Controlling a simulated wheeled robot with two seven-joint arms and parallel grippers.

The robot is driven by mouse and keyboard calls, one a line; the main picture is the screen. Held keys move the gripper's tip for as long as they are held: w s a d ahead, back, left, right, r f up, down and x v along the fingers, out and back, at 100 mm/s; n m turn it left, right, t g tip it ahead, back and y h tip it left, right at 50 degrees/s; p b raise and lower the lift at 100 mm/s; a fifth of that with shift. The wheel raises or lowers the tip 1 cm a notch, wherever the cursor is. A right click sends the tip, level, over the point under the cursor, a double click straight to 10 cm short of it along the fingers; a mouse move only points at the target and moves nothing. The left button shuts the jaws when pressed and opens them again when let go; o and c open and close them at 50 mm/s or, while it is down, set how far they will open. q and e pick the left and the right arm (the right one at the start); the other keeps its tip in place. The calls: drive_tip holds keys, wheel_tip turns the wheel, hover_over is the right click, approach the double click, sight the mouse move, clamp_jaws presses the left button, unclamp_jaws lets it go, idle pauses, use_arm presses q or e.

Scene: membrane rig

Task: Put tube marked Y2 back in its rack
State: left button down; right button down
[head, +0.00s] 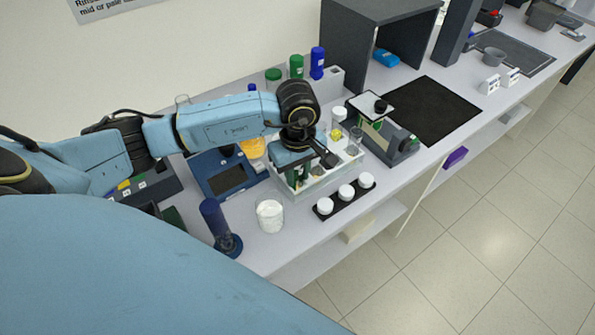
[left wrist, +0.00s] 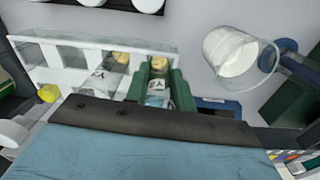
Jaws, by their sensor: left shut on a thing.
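My left gripper (head: 300,177) is over the left end of the white tube rack (head: 345,167) in the head view. In the left wrist view the green fingers of my left gripper (left wrist: 156,80) are shut on a clear tube (left wrist: 158,85) with yellow at its end and a white label; its marking is too small to read surely. A similar tube (left wrist: 102,75) with a Y on its label is beside it, at the rack (left wrist: 70,38). The held tube is at the rack's end; I cannot tell whether it is inside a slot. My right gripper is not in view.
A white-filled beaker (head: 270,215) and a black strip with white-capped jars (head: 346,194) stand in front of the rack. A blue device (head: 225,176) is to its left, a grey instrument (head: 388,140) to its right. A blue stand (head: 219,228) is near the front edge.

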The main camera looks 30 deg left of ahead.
use_arm(q)
drive_tip(key=shift+f, duration=0.1)
drive_tip(key=c, duration=1.1)
unclamp_jaws()
wheel_tip(320, 180, up, 14)
drive_tip(key=b, duration=0.1)
drive_tip(key=shift+f, duration=0.25)
